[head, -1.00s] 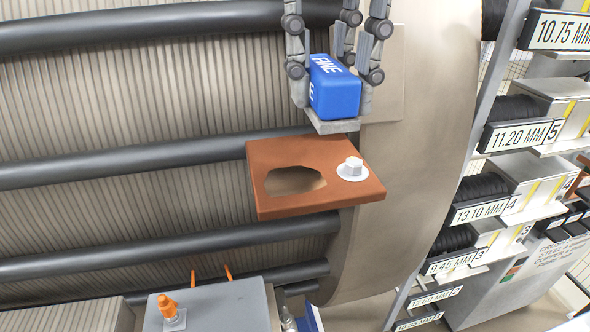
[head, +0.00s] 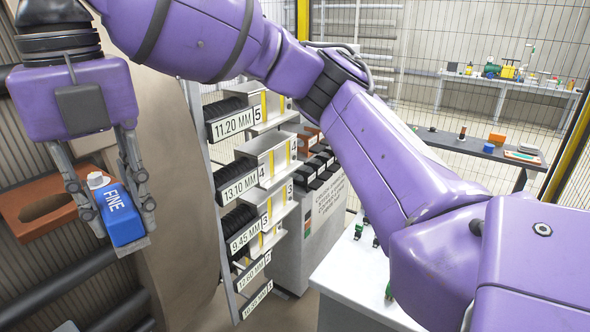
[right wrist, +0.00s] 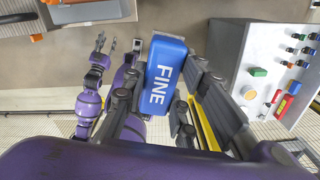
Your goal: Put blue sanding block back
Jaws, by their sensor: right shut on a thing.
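The blue sanding block (head: 119,213), marked FINE, is held in my right gripper (head: 112,205). The fingers are shut on its sides, and a grey face shows along its lower edge. In the right wrist view the block (right wrist: 165,75) sits between the dark fingers. In the head view it hangs in front of the brown-orange plate with the opening and white bolt; I cannot tell the gap. My left gripper (right wrist: 106,42) shows small in the right wrist view, with its fingertips apart and empty. It is outside the head view.
A labelled rack (head: 240,185) of black coils stands right of the large cylinder. A white worktop (head: 350,285) with small items is below my right arm. Wire fencing encloses the area.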

